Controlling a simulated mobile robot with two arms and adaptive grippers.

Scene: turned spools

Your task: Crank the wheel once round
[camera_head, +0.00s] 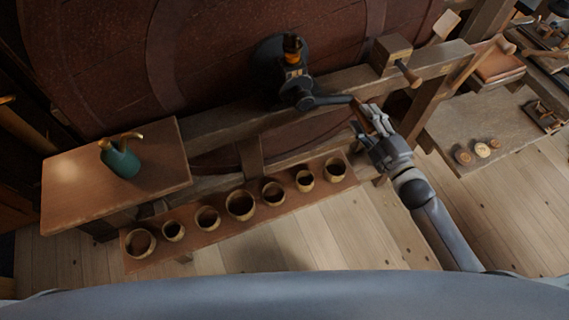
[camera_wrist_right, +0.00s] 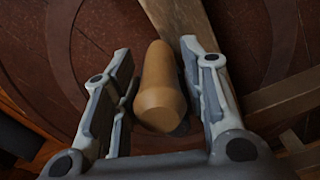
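The big dark red-brown wooden wheel (camera_head: 215,45) fills the back of the head view. A dark metal crank (camera_head: 325,100) reaches right from its hub (camera_head: 283,65). Its wooden handle (camera_head: 360,108) points toward my right gripper (camera_head: 369,125). In the right wrist view the rounded handle (camera_wrist_right: 160,92) stands between the two fingers of my right gripper (camera_wrist_right: 160,85). The fingers are apart, with gaps showing beside the handle, so the gripper is open around it. My left gripper is not in view.
A wooden beam (camera_head: 225,122) with a pegged block (camera_head: 391,52) runs beside the crank. A low shelf (camera_head: 330,187) holds several turned bowls. A green pot (camera_head: 121,160) stands on the left table (camera_head: 70,195). A bench (camera_head: 450,122) with small wooden discs stands right.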

